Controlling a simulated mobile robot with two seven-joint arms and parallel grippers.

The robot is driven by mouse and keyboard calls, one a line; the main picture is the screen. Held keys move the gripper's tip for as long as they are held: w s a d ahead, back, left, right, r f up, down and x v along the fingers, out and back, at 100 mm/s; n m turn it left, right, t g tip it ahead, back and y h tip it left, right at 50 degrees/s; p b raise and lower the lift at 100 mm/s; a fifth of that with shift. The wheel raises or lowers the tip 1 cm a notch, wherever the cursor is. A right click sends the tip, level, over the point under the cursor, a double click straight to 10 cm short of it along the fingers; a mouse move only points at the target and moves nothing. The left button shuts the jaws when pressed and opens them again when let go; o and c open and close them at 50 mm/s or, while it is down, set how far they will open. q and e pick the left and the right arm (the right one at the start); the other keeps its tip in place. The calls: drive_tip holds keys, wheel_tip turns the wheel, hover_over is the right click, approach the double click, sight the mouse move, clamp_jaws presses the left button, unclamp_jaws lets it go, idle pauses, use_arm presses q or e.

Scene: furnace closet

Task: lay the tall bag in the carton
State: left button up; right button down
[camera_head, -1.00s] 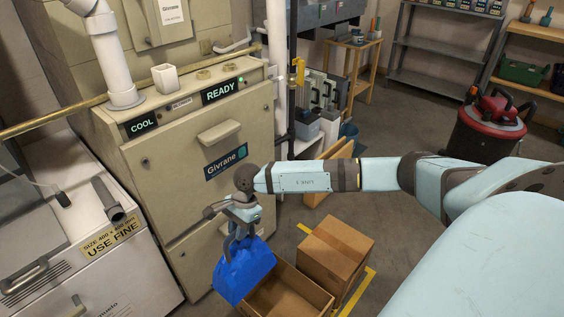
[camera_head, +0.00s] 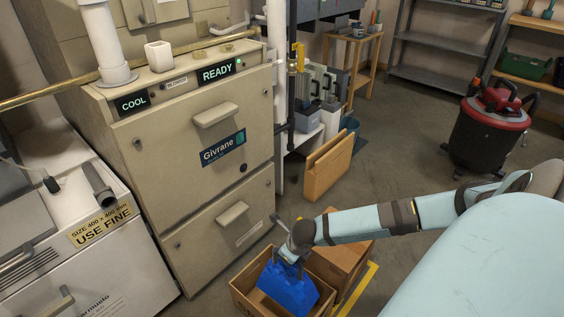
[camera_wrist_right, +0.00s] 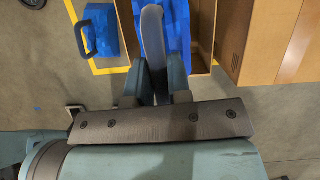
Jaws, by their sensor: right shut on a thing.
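The blue tall bag (camera_head: 288,290) hangs from my right gripper (camera_head: 290,256) by its grey loop handle. In the right wrist view the handle (camera_wrist_right: 153,35) stands between the shut fingers (camera_wrist_right: 154,80), and the blue body (camera_wrist_right: 178,28) shows behind it. The open brown carton (camera_head: 243,296) is right under and around the bag in the head view. The bag is tilted and its lower part appears within the carton's rim; I cannot tell whether it touches the bottom. The carton wall (camera_wrist_right: 206,25) also shows in the wrist view. My left gripper is out of view.
A closed cardboard box (camera_head: 345,262) stands against the carton's right side. Another blue object with a dark handle (camera_wrist_right: 98,30) lies by yellow floor tape in the wrist view. The beige furnace (camera_head: 200,150) rises behind the carton. A red and black vacuum (camera_head: 488,125) stands at the right.

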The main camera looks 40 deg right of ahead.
sight(289, 273)
drive_tip(key=shift+s+d+f, duration=0.15)
drive_tip(key=shift+s+f, duration=0.05)
drive_tip(key=shift+f, duration=0.05)
drive_tip(key=shift+m, duration=0.3)
wheel_tip(289, 273, down, 10)
drive_tip(key=b, duration=0.4)
drive_tip(key=shift+r, duration=0.15)
wheel_tip(289, 273, down, 5)
drive_tip(key=b, duration=0.2)
drive_tip(key=shift+b, duration=0.35)
drive_tip(key=shift+f, duration=0.6)
wheel_tip(289, 273, down, 4)
drive_tip(key=shift+f+b, duration=0.1)
drive_tip(key=shift+b, duration=1.15)
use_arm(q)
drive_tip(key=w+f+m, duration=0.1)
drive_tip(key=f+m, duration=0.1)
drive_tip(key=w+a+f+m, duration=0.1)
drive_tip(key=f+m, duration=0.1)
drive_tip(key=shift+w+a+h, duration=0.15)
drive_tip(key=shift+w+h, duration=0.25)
